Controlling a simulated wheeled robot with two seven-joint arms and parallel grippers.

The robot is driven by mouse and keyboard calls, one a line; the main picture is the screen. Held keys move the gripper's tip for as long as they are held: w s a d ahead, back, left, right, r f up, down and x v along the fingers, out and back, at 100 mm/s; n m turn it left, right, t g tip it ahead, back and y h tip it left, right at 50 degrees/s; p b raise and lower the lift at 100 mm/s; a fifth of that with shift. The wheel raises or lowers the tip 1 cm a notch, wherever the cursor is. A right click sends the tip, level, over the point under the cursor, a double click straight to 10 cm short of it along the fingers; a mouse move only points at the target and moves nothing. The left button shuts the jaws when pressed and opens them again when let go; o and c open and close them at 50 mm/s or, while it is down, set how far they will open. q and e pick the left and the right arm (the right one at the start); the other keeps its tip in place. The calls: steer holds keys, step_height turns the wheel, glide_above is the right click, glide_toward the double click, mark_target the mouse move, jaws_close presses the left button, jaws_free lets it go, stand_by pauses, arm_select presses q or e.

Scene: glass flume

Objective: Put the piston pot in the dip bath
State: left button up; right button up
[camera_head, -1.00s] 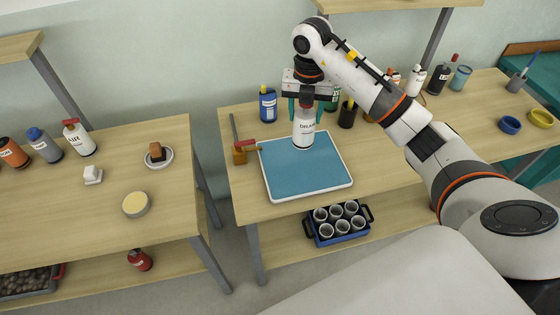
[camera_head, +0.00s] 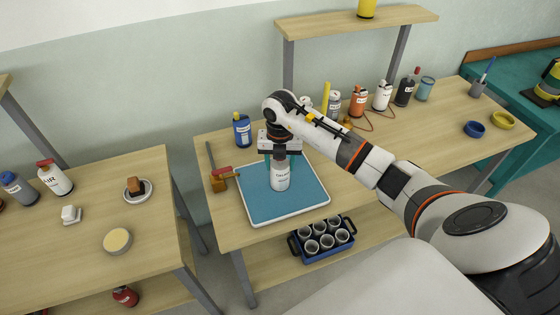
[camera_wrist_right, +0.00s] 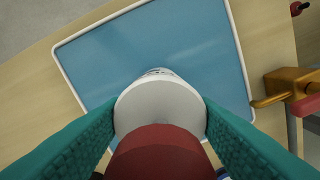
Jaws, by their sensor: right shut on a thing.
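My right gripper (camera_head: 279,160) is shut on a white bottle (camera_head: 280,177) with a dark red cap and a label I cannot read fully. The bottle is upright over the blue surface of a white-rimmed tray (camera_head: 257,225) on the middle bench. I cannot tell whether its base touches the tray. In the right wrist view the teal fingers (camera_wrist_right: 160,125) press on both sides of the bottle (camera_wrist_right: 160,102), with the blue tray (camera_wrist_right: 150,45) beyond. I cannot tell for sure which things are the piston pot and the dip bath. My left gripper is not in view.
A blue carrier (camera_head: 310,257) with several white cups stands on the shelf below. A brass tool with a red handle (camera_head: 222,171) is left of the tray. A blue bottle (camera_head: 242,130) stands behind it. Several bottles line the bench's back. Bare bench lies right of the tray.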

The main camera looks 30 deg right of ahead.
steer(key=o, duration=1.3)
steer(key=shift+o, duration=0.2)
step_height(320, 180, up, 11)
steer(key=b, duration=0.2)
steer(key=shift+w+r+b, duration=0.1)
steer(key=shift+b, duration=0.2)
steer(key=shift+r, duration=0.5)
